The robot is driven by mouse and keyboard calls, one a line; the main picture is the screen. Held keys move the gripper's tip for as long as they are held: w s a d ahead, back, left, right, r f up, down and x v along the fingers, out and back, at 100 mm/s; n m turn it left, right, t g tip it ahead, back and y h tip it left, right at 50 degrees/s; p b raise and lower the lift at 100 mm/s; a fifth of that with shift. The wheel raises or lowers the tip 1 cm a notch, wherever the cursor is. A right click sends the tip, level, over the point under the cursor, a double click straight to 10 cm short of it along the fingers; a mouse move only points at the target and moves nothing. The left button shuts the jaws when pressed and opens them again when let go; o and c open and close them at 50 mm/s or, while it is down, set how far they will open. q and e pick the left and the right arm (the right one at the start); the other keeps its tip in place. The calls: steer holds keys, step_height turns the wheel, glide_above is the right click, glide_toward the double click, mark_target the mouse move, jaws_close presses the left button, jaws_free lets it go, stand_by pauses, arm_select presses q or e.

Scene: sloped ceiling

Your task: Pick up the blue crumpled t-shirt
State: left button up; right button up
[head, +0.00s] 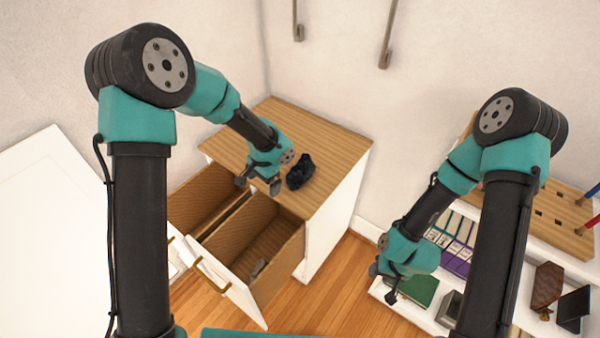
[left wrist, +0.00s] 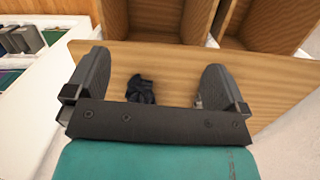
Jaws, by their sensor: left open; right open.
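The blue crumpled t-shirt (head: 300,172) is a small, dark blue bundle on the wooden top of the dresser (head: 325,148), near its front edge. My left gripper (head: 259,184) is open and empty, just left of the t-shirt in the head view. In the left wrist view the t-shirt (left wrist: 140,89) lies between the two spread fingers of my left gripper (left wrist: 155,85), closer to the left finger. I see no contact with it. My right gripper (head: 383,281) is open and away from the dresser, by the low shelf at right.
Two drawers (head: 262,240) of the dresser are pulled open below the left gripper, with a small grey item in one. A white shelf unit (head: 415,312) with books stands at right. The dresser top behind the t-shirt is clear. Hooks (head: 385,58) hang on the back wall.

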arm_select(q)
step_height(320, 180, up, 9)
steer(key=n+t+y, duration=0.1)
steer(key=n+t, duration=0.1)
steer(key=n, duration=0.1)
glide_above(301, 170)
steer(key=s+d, duration=0.1)
steer(key=d, duration=0.1)
steer(key=shift+s+d+r, duration=0.1)
steer(key=shift+s, duration=0.1)
steer(key=f, duration=0.4)
steer(key=a+f, duration=0.1)
steer(key=f, duration=0.2)
steer(key=w+a+f, duration=0.1)
steer(key=f, duration=0.3)
steer(key=shift+f, duration=0.5)
steer(key=shift+w+a+f, duration=0.15)
steer(key=shift+w+f, duration=0.05)
steer(key=shift+f, duration=1.1)
steer(key=shift+w+a+f, duration=0.1)
steer(key=shift+w+f, duration=0.05)
steer(key=shift+f, duration=1.15)
